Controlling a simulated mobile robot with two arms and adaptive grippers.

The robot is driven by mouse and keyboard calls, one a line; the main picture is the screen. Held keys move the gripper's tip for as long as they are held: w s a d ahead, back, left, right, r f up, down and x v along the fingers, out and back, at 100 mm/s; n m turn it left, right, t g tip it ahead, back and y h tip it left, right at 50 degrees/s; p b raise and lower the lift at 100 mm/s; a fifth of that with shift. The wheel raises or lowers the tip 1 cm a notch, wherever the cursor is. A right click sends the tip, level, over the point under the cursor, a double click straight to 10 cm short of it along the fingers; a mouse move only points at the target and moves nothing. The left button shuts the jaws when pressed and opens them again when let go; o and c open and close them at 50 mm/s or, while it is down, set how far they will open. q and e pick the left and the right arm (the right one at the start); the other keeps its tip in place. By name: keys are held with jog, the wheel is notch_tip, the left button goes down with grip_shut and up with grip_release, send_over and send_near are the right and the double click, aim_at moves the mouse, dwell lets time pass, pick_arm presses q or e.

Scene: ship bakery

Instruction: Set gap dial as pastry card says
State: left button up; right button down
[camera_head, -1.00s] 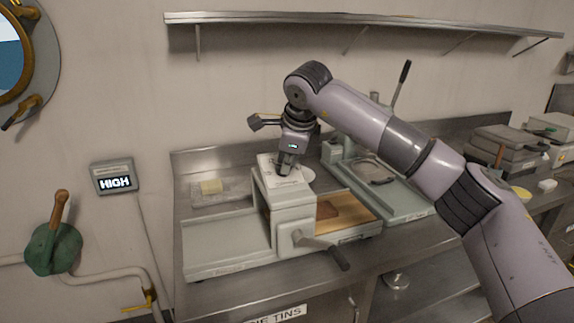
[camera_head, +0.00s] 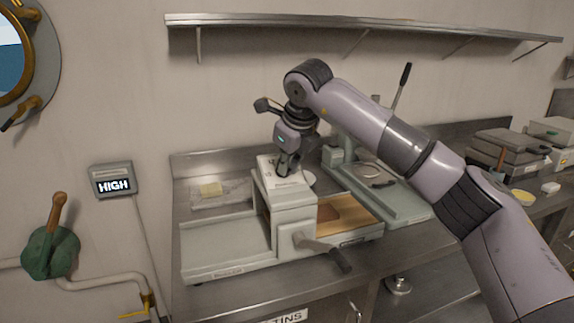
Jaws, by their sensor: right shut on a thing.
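A pale grey dough sheeter (camera_head: 290,212) stands on the steel counter, with a crank handle (camera_head: 325,250) on its front. My right gripper (camera_head: 283,171) points down onto the sheeter's sloped top and is shut on the gap dial there. The fingers hide most of the dial, and its setting is too small to read. No pastry card can be made out. My left gripper is not in view.
A wall display (camera_head: 114,181) reads HIGH. A lever press (camera_head: 385,190) stands close on the right. A shelf (camera_head: 350,25) runs above.

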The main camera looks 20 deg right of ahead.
dwell(0.4)
jog(key=c, duration=1.7)
grip_release()
jog(key=v, duration=1.2)
